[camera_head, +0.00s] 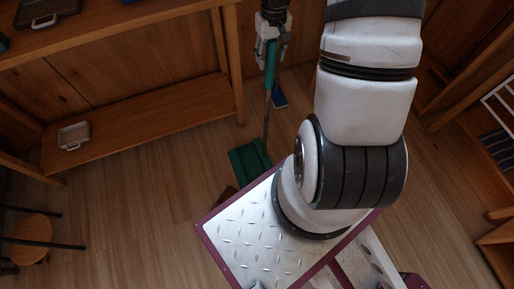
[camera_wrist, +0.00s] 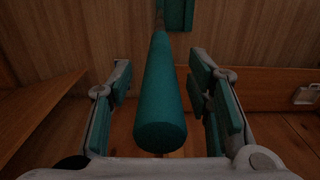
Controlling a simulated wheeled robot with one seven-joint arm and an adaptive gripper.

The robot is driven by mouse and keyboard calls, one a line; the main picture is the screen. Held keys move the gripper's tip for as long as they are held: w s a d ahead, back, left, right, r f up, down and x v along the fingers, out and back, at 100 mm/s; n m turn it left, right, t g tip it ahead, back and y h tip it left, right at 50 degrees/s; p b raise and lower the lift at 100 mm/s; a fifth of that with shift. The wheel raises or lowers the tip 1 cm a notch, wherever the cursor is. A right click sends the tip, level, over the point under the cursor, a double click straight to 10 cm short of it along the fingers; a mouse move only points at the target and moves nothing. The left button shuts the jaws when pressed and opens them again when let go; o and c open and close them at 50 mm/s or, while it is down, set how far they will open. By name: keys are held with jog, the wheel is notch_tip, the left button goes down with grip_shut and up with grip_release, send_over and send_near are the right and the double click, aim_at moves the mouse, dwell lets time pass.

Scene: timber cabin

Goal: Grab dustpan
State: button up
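The dustpan is green, with a teal grip (camera_head: 270,72) on a long thin shaft and its pan (camera_head: 250,162) on the floor beside my base. In the wrist view its teal handle (camera_wrist: 160,95) lies between my two fingers, its thick round end closest to the camera. Part of the green pan (camera_wrist: 177,14) shows at the top edge. My gripper (camera_head: 272,56) is at the top of the handle. In the wrist view my gripper (camera_wrist: 161,78) is open, with gaps between the handle and the teal pads on both sides.
A wooden shelf unit (camera_head: 150,118) stands on the left, with a small light tray (camera_head: 73,135) on its lower board. A round stool (camera_head: 28,240) is at lower left. Wooden shelving (camera_head: 470,75) stands right. Floor left of the pan is clear.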

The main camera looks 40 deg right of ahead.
grip_shut()
jog(key=shift+r, duration=0.1)
